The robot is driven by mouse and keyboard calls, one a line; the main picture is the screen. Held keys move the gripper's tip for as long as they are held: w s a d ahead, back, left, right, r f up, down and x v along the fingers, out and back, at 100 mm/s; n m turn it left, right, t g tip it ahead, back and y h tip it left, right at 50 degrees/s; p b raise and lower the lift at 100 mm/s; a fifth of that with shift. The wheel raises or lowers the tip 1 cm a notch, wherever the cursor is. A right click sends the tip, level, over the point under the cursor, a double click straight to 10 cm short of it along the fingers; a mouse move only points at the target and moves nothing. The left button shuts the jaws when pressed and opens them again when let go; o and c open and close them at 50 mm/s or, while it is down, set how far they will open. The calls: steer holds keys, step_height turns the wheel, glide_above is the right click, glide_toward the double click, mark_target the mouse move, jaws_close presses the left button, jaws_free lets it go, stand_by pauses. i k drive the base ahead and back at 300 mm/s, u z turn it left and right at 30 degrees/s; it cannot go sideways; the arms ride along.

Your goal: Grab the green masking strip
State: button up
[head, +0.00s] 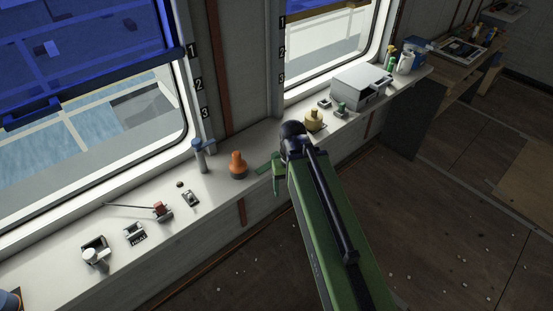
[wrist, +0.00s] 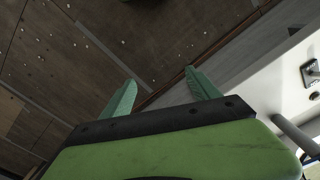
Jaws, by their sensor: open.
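My gripper (head: 278,186) is at the front edge of the white window sill (head: 217,190), right of the orange-topped item, pointing down. In the wrist view its two pale green fingers (wrist: 160,92) are apart, with nothing between them; floor and the wall below the sill show beyond. A small flat green piece (head: 264,169) shows on the sill just left of my gripper. It may be the green masking strip, but its colour is close to my fingers' and I cannot tell surely. My arm hides part of the sill there.
Left along the sill are an orange-topped item (head: 237,166), a blue-topped cylinder (head: 199,156) and several small switches and fittings. The floor (head: 450,220) at right is open.

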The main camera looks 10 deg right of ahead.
mark_target(275, 154)
steer(key=u, duration=1.85)
steer(key=i, duration=0.4)
steer(key=u, duration=0.35)
steer(key=k, duration=0.75)
steer(key=z, duration=0.2)
steer(key=i, duration=0.7)
steer(key=u, duration=0.05)
